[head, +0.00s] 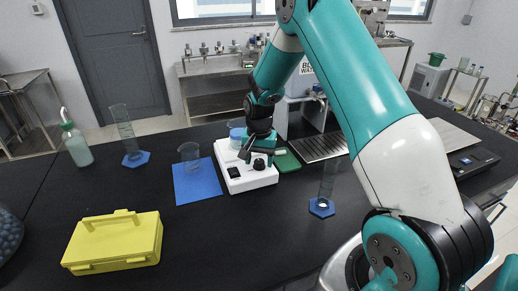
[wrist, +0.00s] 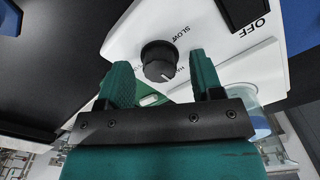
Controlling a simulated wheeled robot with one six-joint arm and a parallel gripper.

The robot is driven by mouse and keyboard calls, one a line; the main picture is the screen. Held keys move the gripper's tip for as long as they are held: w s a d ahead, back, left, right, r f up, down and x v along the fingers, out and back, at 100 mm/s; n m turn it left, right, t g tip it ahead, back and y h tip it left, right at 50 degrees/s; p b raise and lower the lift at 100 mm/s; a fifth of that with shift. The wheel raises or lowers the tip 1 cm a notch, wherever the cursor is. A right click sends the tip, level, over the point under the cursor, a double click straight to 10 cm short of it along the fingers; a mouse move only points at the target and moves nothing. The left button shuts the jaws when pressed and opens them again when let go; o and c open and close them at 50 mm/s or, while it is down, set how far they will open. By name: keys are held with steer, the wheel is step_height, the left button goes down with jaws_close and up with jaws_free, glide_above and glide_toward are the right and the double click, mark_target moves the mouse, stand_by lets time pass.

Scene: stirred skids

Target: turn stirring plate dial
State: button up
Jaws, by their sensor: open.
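The white stirring plate (head: 246,179) stands on the black bench in the middle of the head view. Its black dial (head: 259,165) is on the front face, to the right of a black switch (head: 234,172). In the wrist view the dial (wrist: 158,60) has a white pointer line, with "SLOW" printed beside it. My gripper (wrist: 158,72) is open, its two green fingers on either side of the dial, with gaps between fingers and dial. Whether the fingertips reach down past the dial's top, I cannot tell. In the head view my gripper (head: 262,150) is just above the plate's front.
A beaker (head: 237,132) is behind my gripper at the plate. Another beaker (head: 189,156) stands on a blue mat (head: 197,186) to the left. A graduated cylinder (head: 327,185) stands close on the right. A yellow box (head: 115,241) lies front left. The bench in front of the plate is clear.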

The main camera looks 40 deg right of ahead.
mark_target(259, 161)
step_height(259, 161, up, 17)
steer(key=b, duration=0.2)
steer(key=shift+r+b, duration=0.15)
steer(key=shift+b, duration=0.2)
